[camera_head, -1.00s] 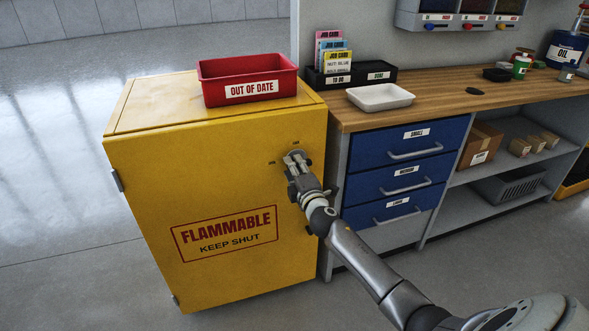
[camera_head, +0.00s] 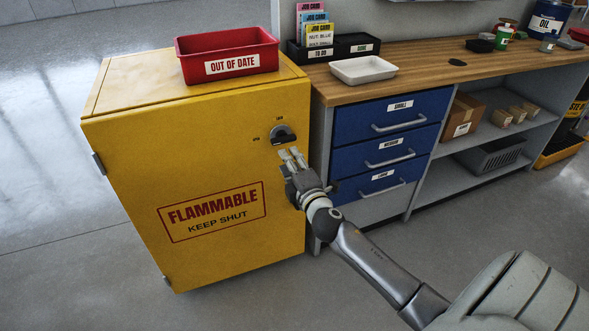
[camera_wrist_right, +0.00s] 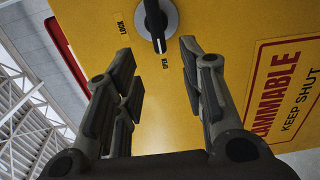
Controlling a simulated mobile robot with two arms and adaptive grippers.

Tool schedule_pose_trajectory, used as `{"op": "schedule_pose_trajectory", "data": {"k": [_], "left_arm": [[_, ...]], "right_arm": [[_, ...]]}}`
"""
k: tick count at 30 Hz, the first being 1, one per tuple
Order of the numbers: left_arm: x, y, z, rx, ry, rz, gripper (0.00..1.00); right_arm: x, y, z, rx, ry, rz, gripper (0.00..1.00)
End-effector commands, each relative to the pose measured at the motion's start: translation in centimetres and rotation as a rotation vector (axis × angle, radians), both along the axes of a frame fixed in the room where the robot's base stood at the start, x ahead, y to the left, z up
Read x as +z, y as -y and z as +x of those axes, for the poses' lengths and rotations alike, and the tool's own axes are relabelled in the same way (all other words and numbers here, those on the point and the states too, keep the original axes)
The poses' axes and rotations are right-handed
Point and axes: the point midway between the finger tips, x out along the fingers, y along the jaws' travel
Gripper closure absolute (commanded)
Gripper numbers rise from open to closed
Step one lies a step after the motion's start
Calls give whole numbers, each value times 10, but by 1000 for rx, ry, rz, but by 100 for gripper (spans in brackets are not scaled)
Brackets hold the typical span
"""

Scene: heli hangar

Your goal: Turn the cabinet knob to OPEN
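The yellow cabinet (camera_head: 130,180) stands at the left in the head view, its door shut. Its round grey knob (camera_head: 283,134) with a black handle is near the door's upper right. The knob also shows at the top of the right wrist view (camera_wrist_right: 155,20). The white line on its handle points to the OPEN label (camera_wrist_right: 165,63), not to the LOCK label (camera_wrist_right: 122,28). My right gripper (camera_head: 291,157) is just below the knob, apart from it. Its fingers (camera_wrist_right: 160,62) are spread and empty. My left gripper is not in view.
A red OUT OF DATE bin (camera_head: 226,55) sits on the cabinet. A workbench (camera_head: 425,80) with blue drawers (camera_head: 390,118) stands close to the cabinet's right, holding a white tray (camera_head: 363,70) and a black card holder (camera_head: 333,49). The floor in front is clear.

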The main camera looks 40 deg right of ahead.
Motion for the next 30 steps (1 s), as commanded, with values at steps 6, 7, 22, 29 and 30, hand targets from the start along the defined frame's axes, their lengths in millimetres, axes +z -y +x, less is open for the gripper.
{"op": "schedule_pose_trajectory", "data": {"k": [6,7,22,29,30], "left_arm": [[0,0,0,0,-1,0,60],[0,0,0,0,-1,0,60],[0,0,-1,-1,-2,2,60],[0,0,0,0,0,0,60],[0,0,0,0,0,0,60]], "right_arm": [[0,-5,-22,-1,-1,0,62],[0,-6,-24,-1,0,0,62],[0,-6,-28,-1,0,-1,62],[-9,-7,-29,-5,-15,20,62],[-18,-7,-31,-12,-32,44,62]]}}
